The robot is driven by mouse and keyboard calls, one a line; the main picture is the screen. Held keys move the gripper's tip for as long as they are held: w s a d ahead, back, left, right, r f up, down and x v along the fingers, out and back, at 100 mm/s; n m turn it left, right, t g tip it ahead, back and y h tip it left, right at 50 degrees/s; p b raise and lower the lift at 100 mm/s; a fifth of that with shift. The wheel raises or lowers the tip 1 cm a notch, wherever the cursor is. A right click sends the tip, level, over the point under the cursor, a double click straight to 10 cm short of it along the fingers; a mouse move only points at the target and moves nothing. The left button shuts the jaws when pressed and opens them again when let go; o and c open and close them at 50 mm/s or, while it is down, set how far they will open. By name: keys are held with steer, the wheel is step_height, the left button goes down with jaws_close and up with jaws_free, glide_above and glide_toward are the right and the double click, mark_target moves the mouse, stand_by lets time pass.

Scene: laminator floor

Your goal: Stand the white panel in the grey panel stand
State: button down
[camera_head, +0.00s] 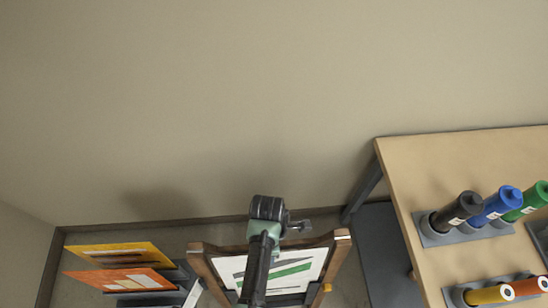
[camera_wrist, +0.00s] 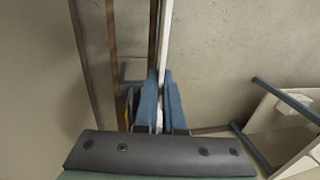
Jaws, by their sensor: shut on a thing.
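In the wrist view, my gripper (camera_wrist: 160,76) has its two blue fingers closed on a thin white panel (camera_wrist: 165,42) seen edge-on. The panel runs up the picture from between the fingertips. In the head view, my arm comes up from the bottom middle, and I cannot make out the fingertips there. A grey panel stand (camera_head: 181,274) is at the lower left, with a yellow panel (camera_head: 120,254) and an orange panel (camera_head: 120,281) at it. Its lower part is cut off by the picture edge.
A wooden frame (camera_head: 338,258) around a white sheet with green and dark stripes (camera_head: 290,272) is behind my arm. A wooden table (camera_head: 440,160) at the right carries black, blue, green, yellow and orange rolls in grey holders. A beige wall (camera_head: 250,90) closes the back.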

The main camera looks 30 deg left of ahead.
step_height(320, 180, up, 16)
steer(key=w+a+p, duration=0.1)
steer(key=w+p, duration=0.1)
steer(key=p, duration=0.2)
steer(key=shift+w+a+r, duration=0.2)
steer(key=shift+a+r, duration=0.05)
steer(key=shift+a, duration=0.05)
stand_by(0.6)
steer(key=shift+s, duration=0.1)
